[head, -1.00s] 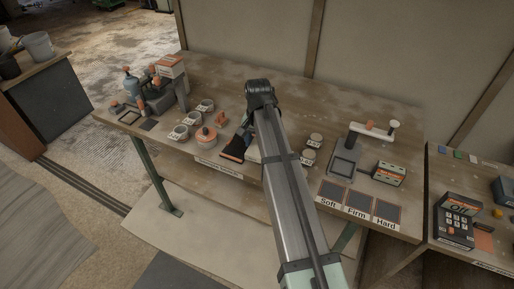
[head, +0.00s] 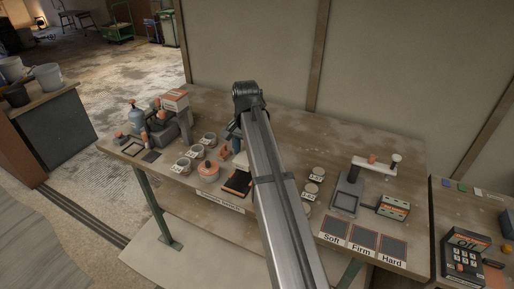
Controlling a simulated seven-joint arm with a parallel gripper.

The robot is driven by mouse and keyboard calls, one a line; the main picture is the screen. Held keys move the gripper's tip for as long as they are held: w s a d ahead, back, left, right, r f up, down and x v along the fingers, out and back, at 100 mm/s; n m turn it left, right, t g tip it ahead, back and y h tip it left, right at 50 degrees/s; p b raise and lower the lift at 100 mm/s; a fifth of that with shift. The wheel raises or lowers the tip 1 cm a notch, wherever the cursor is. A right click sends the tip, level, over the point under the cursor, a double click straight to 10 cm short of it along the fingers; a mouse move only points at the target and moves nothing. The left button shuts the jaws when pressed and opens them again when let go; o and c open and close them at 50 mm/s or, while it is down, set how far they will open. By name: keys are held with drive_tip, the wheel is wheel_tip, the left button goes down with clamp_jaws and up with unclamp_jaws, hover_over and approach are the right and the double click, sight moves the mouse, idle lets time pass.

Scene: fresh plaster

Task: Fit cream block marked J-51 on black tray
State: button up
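A black tray with an orange front edge (head: 238,184) lies near the table's front edge, just left of my forearm, which covers part of that area. A small pale patch behind the tray could be a cream block, but I cannot make it out. No J-51 marking is readable. A dark part of my wrist or gripper (head: 235,130) shows at the left side of my forearm, above and behind the tray. My forearm hides the rest, so the fingers and anything between them cannot be made out.
Pale round cups (head: 196,152) and an orange-lidded pot (head: 208,170) stand left of the tray. Pale discs (head: 312,188) lie right of my forearm. A press-like stand (head: 346,198), a small meter (head: 393,208) and pads labelled Soft, Firm and Hard (head: 363,241) are further right.

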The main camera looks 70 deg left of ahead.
sight(240, 152)
drive_tip(key=s+a+f, duration=0.2)
drive_tip(key=f, duration=0.1)
drive_tip(key=shift+f, duration=1.9)
drive_tip(key=shift+f, duration=2.15)
idle(1.1)
drive_tip(key=o, duration=1.3)
drive_tip(key=shift+o, duration=0.2)
drive_tip(key=shift+r, duration=0.15)
drive_tip(key=shift+r, duration=3.4)
